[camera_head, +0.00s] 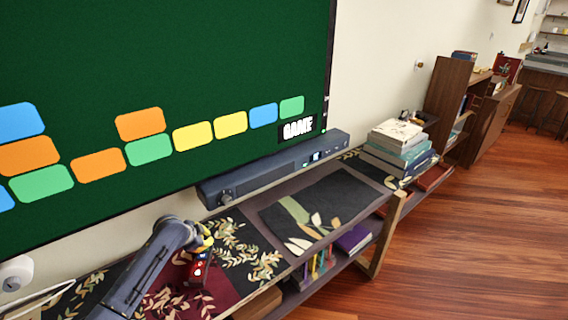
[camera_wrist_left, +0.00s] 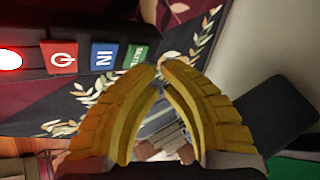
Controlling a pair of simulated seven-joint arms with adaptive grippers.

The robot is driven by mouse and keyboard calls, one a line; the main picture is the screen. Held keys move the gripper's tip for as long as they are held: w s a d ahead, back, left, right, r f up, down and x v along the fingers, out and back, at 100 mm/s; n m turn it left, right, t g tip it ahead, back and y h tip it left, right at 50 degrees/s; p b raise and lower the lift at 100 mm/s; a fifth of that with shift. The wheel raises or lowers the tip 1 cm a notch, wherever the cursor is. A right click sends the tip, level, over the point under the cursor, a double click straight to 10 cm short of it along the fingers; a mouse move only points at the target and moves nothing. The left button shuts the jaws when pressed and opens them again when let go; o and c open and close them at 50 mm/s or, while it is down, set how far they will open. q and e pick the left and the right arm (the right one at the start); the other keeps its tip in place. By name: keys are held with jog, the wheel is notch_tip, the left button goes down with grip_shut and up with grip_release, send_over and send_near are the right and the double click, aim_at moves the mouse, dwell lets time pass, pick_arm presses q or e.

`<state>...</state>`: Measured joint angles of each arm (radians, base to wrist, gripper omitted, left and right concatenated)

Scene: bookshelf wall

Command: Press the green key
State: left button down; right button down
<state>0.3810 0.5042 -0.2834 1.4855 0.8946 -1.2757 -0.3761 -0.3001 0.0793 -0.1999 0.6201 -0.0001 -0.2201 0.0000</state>
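A dark control block in the wrist view carries a row of keys: a red key (camera_wrist_left: 61,57) with a power symbol, a blue key (camera_wrist_left: 103,57) marked "IN", and a green key (camera_wrist_left: 135,56) with white lettering partly cut off from view. In the head view the small red and dark block (camera_head: 199,270) stands on the shelf top, just below my left gripper (camera_head: 207,238). The gripper's yellow fingers (camera_wrist_left: 160,66) have their tips together, with nothing seen between them. The tips appear just right of the green key; I cannot tell whether they touch it. My right gripper is not in view.
The long low shelf (camera_head: 240,222) has a leaf-patterned top. A grey soundbar (camera_head: 270,172) lies behind, under a large green screen (camera_head: 200,70) with coloured tiles. A book stack (camera_head: 400,150) stands farther right. Wooden floor (camera_head: 470,240) lies open at right.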

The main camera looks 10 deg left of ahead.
pick_arm(q)
jog(key=shift+r, duration=0.3)
jog(key=shift+r, duration=2.95)
